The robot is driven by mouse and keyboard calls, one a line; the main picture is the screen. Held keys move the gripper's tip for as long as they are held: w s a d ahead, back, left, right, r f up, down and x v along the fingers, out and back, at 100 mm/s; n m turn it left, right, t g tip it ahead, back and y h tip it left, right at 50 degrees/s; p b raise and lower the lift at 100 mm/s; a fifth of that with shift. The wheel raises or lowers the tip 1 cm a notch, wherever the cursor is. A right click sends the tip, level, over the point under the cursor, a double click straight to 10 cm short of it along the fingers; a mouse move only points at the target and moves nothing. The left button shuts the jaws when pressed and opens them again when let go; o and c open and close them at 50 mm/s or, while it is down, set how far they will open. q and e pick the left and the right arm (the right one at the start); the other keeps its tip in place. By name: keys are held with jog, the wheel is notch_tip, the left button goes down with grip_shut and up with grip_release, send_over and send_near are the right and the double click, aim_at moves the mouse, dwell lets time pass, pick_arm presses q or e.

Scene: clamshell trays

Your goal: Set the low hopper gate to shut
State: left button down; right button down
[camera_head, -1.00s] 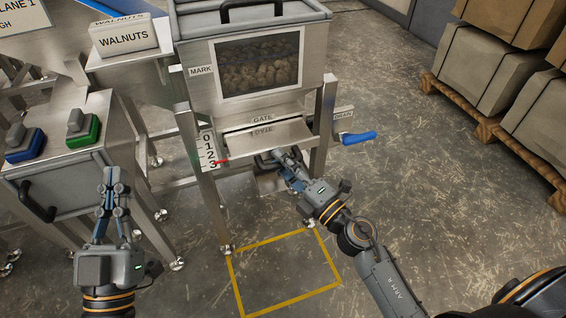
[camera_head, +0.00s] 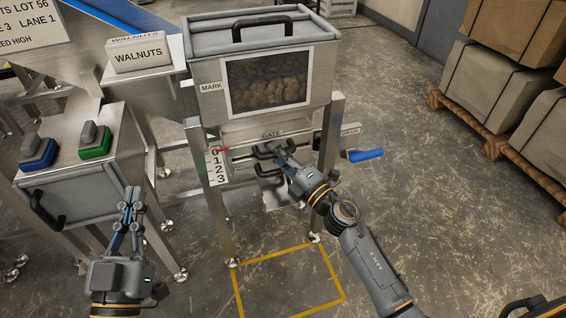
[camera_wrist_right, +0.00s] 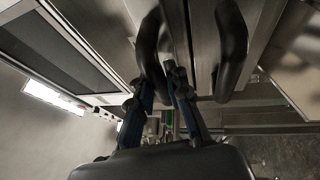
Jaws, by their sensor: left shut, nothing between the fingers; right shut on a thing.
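The hopper (camera_head: 215,100) stands at centre with a GATE label (camera_head: 271,134) under its window. Below the label are two black handles, one above the other. My right gripper (camera_head: 277,149) is shut on the upper handle (camera_head: 260,155); the lower handle (camera_head: 265,172) is free. In the right wrist view the fingers (camera_wrist_right: 160,80) close around one black handle (camera_wrist_right: 151,45), with the other handle (camera_wrist_right: 231,50) beside it. The red pointer (camera_head: 222,150) is at about 0 on the scale (camera_head: 217,168). My left gripper (camera_head: 132,192) is shut and empty, left of the hopper.
A blue-handled DRAIN lever (camera_head: 364,155) sticks out right of the hopper. Yellow floor marking (camera_head: 290,255) lies in front. Loaded pallets (camera_head: 497,148) stand at right.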

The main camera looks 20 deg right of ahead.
jog(key=shift+w+d, duration=0.1)
jog(key=c, duration=1.3)
grip_release()
jog(key=shift+w, duration=0.1)
jog(key=v, duration=1.2)
